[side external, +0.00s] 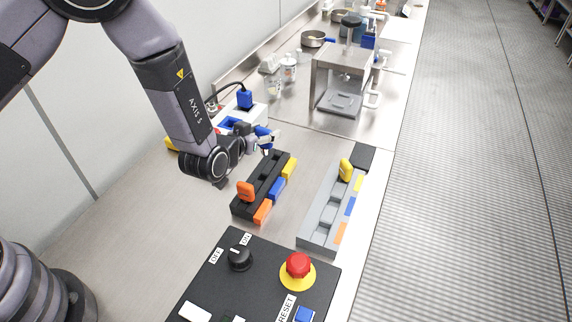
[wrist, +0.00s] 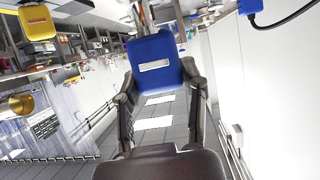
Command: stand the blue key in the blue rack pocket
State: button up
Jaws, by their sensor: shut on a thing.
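The blue key (wrist: 155,62), with a pale slot, is held between both fingers of my gripper (wrist: 160,92) in the wrist view. In the side view my gripper (side external: 268,142) is just beyond the far end of the black rack (side external: 246,208), with the blue key (side external: 262,131) at its fingers, partly hidden and small. The black rack has yellow, blue and orange blocks on its right side; its blue block (side external: 277,188) is in the middle. The grey rack (side external: 318,236) has yellow, blue and orange marks; no key stands by its blue mark (side external: 350,206).
An orange key (side external: 245,191) stands in the black rack's near end. A yellow key (side external: 346,170) stands in the grey rack's far end. A control panel (side external: 215,285) with a red button (side external: 298,265) is in front. A metal press (side external: 340,85) stands behind. Bare bench lies between the racks.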

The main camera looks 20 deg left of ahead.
jog(key=d+m+g+h, duration=0.4)
jog(key=d+m+h, duration=0.4)
jog(key=d, duration=0.9)
jog(key=shift+s+f+m+h, duration=0.2)
jog(key=shift+m+h, duration=0.1)
jog(key=shift+h, duration=0.3)
jog(key=shift+f, duration=2.9)
jog(key=shift+f, duration=1.5)
jog(key=o, duration=1.1)
jog(key=shift+a, duration=0.1)
